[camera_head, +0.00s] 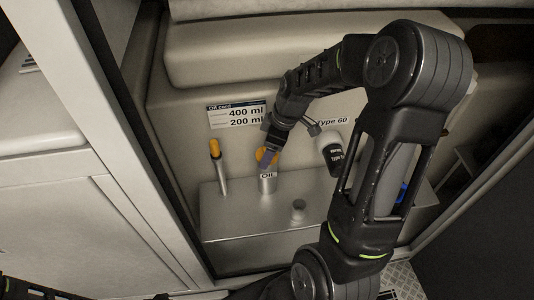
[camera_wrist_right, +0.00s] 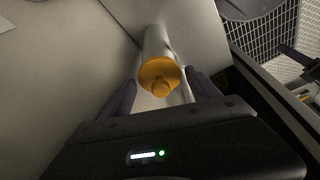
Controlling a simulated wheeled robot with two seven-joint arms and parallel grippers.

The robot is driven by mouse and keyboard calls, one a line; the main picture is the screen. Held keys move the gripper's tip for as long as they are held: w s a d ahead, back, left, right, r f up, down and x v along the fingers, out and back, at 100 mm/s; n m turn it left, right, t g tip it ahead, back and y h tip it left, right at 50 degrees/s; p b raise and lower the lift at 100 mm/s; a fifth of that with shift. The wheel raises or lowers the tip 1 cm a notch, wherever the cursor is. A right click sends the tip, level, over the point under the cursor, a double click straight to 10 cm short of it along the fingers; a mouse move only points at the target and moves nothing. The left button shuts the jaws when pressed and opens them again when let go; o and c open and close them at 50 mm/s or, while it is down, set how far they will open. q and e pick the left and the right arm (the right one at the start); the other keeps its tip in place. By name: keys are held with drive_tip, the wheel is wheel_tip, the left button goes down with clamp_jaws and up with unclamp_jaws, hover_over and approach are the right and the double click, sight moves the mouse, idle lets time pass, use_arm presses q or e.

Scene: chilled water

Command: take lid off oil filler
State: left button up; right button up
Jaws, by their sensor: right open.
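The oil filler (camera_head: 268,184) is a metal cylinder marked OIL, standing on a metal box. Its orange lid (camera_head: 262,155) is on top, partly hidden by my right gripper (camera_head: 269,153). In the right wrist view, the orange lid (camera_wrist_right: 160,74) sits on the end of the pale filler tube (camera_wrist_right: 157,42). My right gripper (camera_wrist_right: 161,82) is open, with its two dark fingers on either side of the lid. I cannot tell whether they touch it. My left gripper is not in view.
A thin tube with an orange top (camera_head: 214,149) stands left of the filler. A bottle (camera_head: 331,154) is held on the wall to the right. A short metal fitting (camera_head: 298,211) rises from the metal box (camera_head: 235,222). An oil card (camera_head: 237,115) is on the back wall.

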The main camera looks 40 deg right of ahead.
drive_tip(key=shift+c, duration=0.3)
drive_tip(key=c, duration=1.1)
drive_tip(key=shift+o, duration=0.2)
drive_tip(key=shift+r, duration=0.15)
wheel_tip(320, 180, up, 28)
idle(0.4)
